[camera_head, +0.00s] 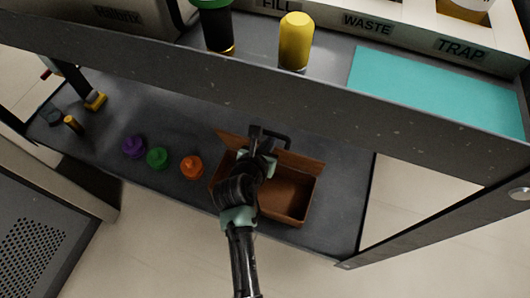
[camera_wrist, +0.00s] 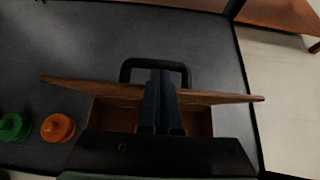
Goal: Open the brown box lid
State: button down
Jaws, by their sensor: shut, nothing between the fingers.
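The brown box (camera_head: 293,217) stands on the lower grey shelf, its inside partly visible. Its brown lid (camera_head: 305,162) stands raised along the far side of the box, tilted up. The lid's black handle (camera_head: 285,138) sticks out on the far side. My gripper (camera_head: 257,138) is over the lid beside the handle. In the wrist view my gripper (camera_wrist: 160,74) has its fingers together, reaching across the lid (camera_wrist: 214,97) to the handle (camera_wrist: 128,67). I cannot tell whether they touch it. My arm hides the box's left part.
Orange (camera_head: 192,167), green (camera_head: 157,158) and purple (camera_head: 133,147) knobbed pieces stand left of the box. An upper shelf (camera_head: 330,100) overhangs behind, with a yellow container (camera_head: 296,40) and a teal mat (camera_head: 435,88). The shelf right of the box is clear.

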aim_at(275, 135)
jog(key=shift+w+d+f, duration=0.15)
jog(key=shift+w+f, duration=0.15)
jog(key=shift+w, duration=0.15)
jog(key=shift+r, duration=0.1)
jog(key=shift+w+d+r+g+p, duration=0.1)
jog(key=shift+w+r+g+p, duration=0.25)
jog(key=shift+p, duration=0.85)
jog(key=shift+w+d+p, duration=0.2)
jog(key=shift+w+p, duration=0.35)
jog(key=shift+p, duration=0.65)
jog(key=shift+w+d+f+g+p, duration=0.15)
jog(key=shift+w+p, duration=0.05)
jog(key=shift+w, duration=0.2)
jog(key=shift+w+d+f+g+p, duration=0.1)
jog(key=shift+w+f+p, duration=0.05)
jog(key=shift+w, duration=0.2)
